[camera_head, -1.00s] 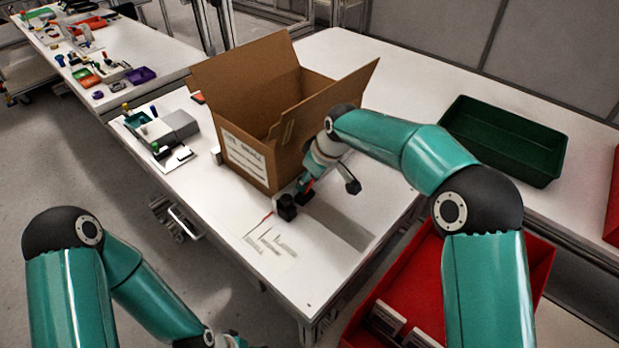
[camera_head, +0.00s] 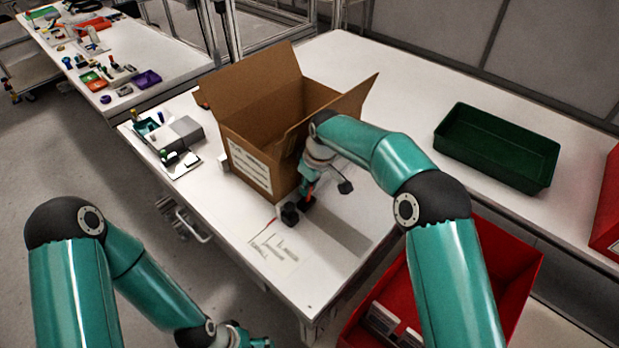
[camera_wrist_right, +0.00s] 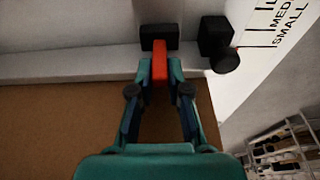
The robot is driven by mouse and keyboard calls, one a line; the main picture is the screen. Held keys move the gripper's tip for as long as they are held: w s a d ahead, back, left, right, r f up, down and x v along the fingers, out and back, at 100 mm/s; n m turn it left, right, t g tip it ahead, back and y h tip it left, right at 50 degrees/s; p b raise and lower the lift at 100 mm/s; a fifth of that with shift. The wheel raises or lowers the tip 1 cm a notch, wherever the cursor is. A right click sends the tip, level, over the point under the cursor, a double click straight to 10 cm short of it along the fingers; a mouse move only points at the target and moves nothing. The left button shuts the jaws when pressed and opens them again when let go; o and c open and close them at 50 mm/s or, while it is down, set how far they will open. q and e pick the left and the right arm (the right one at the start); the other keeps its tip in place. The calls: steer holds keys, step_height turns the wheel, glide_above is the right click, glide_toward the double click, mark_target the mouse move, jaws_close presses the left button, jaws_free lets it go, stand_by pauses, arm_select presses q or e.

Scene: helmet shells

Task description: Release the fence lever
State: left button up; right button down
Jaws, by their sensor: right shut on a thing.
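The fence lever (camera_wrist_right: 160,62) is a short red bar in the right wrist view, standing out from a black block. My right gripper (camera_wrist_right: 160,75) is shut on it, with the teal fingertips on either side of the bar. In the head view the red lever (camera_head: 308,190) is small, just in front of the cardboard box, with my right gripper (camera_head: 309,183) at it. A black clamp block with a round knob (camera_wrist_right: 217,42) sits beside it, near the size markings (camera_head: 275,245) on the table. My left arm comes in at the lower left; its fingertips are outside the frame.
The open cardboard box (camera_head: 252,165) stands close behind my right gripper. A dark green tray (camera_head: 497,150) lies on the right of the white table (camera_head: 310,290). A red bin (camera_head: 400,310) stands below the front edge. Small parts lie left of the box.

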steer(key=c, duration=1.1)
jaws_free()
steer(key=v, duration=1.2)
steer(key=shift+w+a, duration=0.1)
steer(key=shift+w, duration=0.05)
